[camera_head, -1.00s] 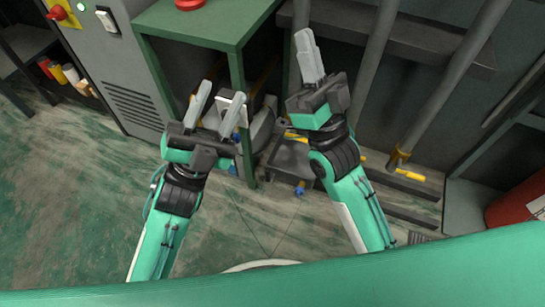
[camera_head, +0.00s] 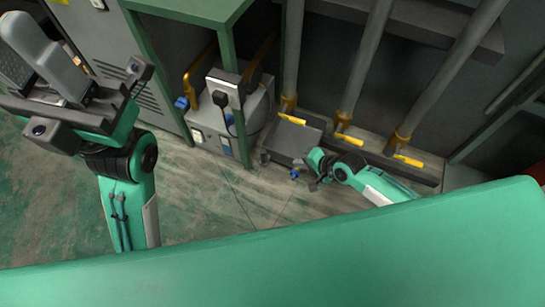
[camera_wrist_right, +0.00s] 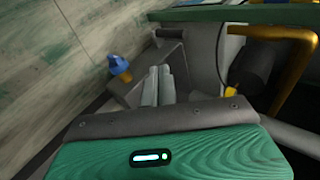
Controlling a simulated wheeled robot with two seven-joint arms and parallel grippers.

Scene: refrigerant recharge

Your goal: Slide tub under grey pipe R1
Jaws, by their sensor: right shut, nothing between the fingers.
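The tub, a low dark grey container on the floor (camera_head: 288,138), stands in front of the left grey pipe (camera_head: 292,60). A blue fitting (camera_head: 295,174) is at its near side and also shows in the right wrist view (camera_wrist_right: 120,68). My left gripper (camera_head: 32,60) is raised at the upper left, open and empty, away from the tub.
Two more grey pipes (camera_head: 365,75) (camera_head: 445,80) stand to the right, with yellow handles (camera_head: 408,160) near their feet. A grey machine with a black plug (camera_head: 232,110) sits left of the tub beneath a green frame (camera_head: 205,10). The floor in front (camera_head: 215,190) is clear.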

